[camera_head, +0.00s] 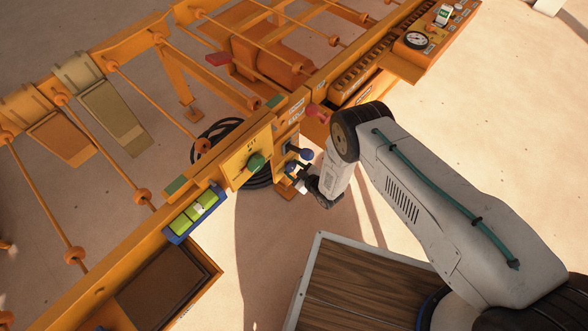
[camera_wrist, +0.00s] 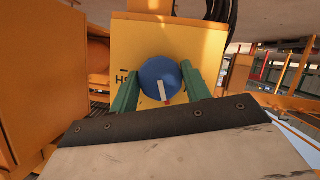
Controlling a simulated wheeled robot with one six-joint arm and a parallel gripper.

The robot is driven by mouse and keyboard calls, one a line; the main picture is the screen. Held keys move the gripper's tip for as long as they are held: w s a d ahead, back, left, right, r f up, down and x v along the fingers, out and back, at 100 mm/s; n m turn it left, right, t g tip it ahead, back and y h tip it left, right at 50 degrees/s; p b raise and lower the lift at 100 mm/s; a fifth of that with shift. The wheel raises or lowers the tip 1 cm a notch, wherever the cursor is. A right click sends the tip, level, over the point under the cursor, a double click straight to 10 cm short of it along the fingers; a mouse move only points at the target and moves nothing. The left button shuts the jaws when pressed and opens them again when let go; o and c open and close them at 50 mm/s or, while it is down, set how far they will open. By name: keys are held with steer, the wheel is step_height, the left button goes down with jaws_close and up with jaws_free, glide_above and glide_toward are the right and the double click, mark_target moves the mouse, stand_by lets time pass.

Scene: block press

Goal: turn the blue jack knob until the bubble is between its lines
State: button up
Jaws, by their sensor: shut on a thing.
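The blue jack knob (camera_wrist: 161,82) is faceted, with a white pointer line pointing down towards a small red mark. It stands on a yellow panel (camera_wrist: 125,40) with partly hidden lettering. My gripper (camera_wrist: 160,72) has its green fingers on either side of the knob and is shut on it. In the head view my gripper (camera_head: 299,179) is at the side of the orange frame, and the knob is hard to make out there. The level (camera_head: 195,215) is a yellow-green vial in a blue housing. A pale bubble shows near its middle; its exact place against the lines is too small to tell.
A green knob (camera_head: 257,162) sits on the yellow plate, and a blue ball (camera_head: 306,154) and a red knob (camera_head: 317,110) are close to my gripper. A gauge (camera_head: 416,40) is at the upper right. A wood-topped box (camera_head: 345,275) stands below my arm.

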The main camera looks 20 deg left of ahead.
steer(key=n+t, duration=0.2)
steer(key=n, duration=0.1)
stand_by(0.4)
steer(key=shift+s+n, duration=0.1)
steer(key=shift+n, duration=0.2)
steer(key=o, duration=1)
steer(key=shift+c, duration=0.2)
steer(key=v, duration=0.7)
steer(key=shift+s+d, duration=0.2)
steer(key=shift+s, duration=0.1)
steer(key=shift+r, duration=0.1)
